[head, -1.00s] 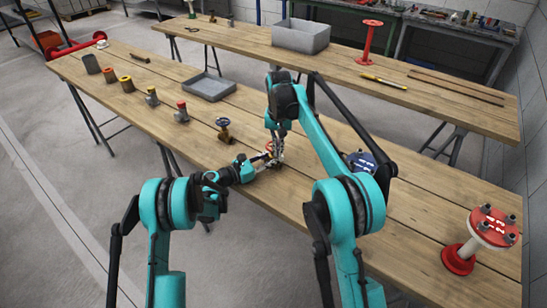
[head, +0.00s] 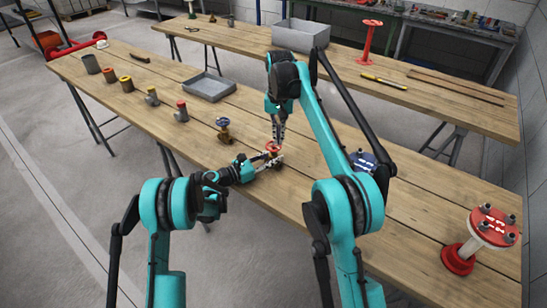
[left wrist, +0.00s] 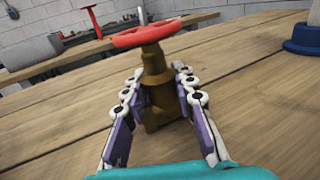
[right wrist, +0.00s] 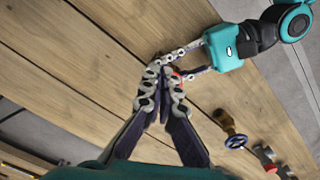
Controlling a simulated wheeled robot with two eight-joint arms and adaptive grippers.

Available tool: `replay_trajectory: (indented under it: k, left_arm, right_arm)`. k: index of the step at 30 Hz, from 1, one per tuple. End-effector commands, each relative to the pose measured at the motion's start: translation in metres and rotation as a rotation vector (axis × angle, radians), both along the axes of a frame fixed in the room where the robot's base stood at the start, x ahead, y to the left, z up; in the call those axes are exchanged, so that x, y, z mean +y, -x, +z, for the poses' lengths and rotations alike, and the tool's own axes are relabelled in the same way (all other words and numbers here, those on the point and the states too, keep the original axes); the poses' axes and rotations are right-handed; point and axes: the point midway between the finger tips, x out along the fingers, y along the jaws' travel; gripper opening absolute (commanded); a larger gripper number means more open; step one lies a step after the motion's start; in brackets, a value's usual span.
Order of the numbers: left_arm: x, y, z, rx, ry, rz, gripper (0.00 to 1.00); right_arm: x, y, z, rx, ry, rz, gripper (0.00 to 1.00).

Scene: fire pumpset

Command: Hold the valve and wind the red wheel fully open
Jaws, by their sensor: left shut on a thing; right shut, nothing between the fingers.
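The brass valve with its red wheel (head: 272,147) stands upright on the near bench. My left gripper (head: 268,161) is shut on the valve body from the left, below the wheel. My right gripper (head: 277,145) points down just over the wheel, its fingers shut and empty. In the right wrist view its closed fingertips (right wrist: 165,66) hide most of the wheel. Whether they touch it I cannot tell.
A brass valve with a blue wheel (head: 224,130) stands to the left, with several small fittings and a grey tray (head: 208,87) beyond. A blue flanged part (head: 361,160) is behind my right arm. A red-flanged stand (head: 492,228) is at right. Bench around the valve is clear.

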Motion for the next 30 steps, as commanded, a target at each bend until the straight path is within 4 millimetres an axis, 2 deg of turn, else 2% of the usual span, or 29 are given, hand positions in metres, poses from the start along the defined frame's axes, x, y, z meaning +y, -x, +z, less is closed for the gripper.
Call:
replay_trajectory:
  k: [9, 14, 30]
  left_arm:
    - [0.000, 0.000, 0.000, 0.000, 0.000, 0.001, 0.00]
    - [0.000, 0.000, 0.000, 0.000, 0.000, 0.001, 0.00]
    - [0.000, 0.000, 0.000, 0.000, 0.000, 0.000, 0.00]
  right_arm:
    - [0.032, -0.009, 0.008, 0.000, 0.000, 0.001, 0.00]
    - [0.039, -0.010, 0.006, 0.000, 0.000, 0.000, 0.00]
    - [0.039, -0.010, -0.054, 0.000, 0.000, 0.000, 0.00]
